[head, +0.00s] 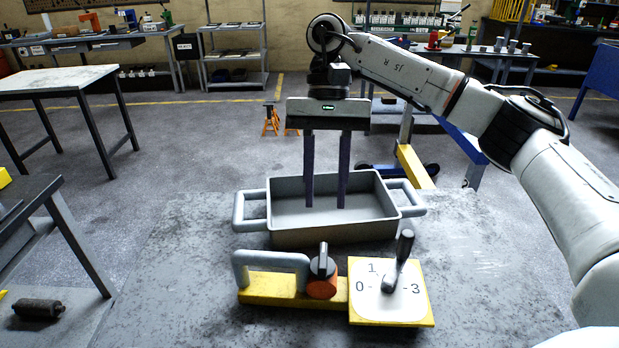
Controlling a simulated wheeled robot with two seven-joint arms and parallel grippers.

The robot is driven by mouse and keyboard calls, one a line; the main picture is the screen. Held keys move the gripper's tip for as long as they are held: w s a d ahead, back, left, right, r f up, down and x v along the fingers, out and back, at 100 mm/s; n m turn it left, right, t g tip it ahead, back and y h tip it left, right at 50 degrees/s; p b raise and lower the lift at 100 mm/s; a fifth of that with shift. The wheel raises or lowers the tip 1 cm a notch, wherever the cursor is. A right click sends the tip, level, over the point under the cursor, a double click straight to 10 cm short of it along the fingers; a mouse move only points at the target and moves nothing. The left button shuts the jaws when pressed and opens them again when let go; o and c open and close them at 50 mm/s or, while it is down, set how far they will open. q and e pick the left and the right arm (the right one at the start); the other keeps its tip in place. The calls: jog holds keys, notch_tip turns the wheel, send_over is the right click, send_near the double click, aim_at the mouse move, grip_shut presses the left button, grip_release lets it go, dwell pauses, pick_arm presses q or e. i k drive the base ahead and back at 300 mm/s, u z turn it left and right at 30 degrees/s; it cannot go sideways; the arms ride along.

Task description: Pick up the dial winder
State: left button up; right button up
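The dial winder (290,288) seems to be the yellow device lying on the grey tabletop near the front. It has a grey loop handle (270,259) on the left and an orange knob (322,287) with a dark lever in the middle. Its square dial plate (390,312) on the right shows 0, 1 and 3, with a dark crank (398,262) tilted up and right. My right gripper (325,206) points down over the grey tray, behind the winder. Its two dark fingers are apart, with nothing between them. My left gripper is not in view.
The grey two-handled tray (328,236) stands just behind the winder and looks empty. The tabletop (170,250) is clear to the left and right of both. A yellow and blue stand (413,165) is on the floor beyond. Benches and shelves line the back wall.

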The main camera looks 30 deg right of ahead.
aim_at(361, 293)
jog(key=k, duration=1)
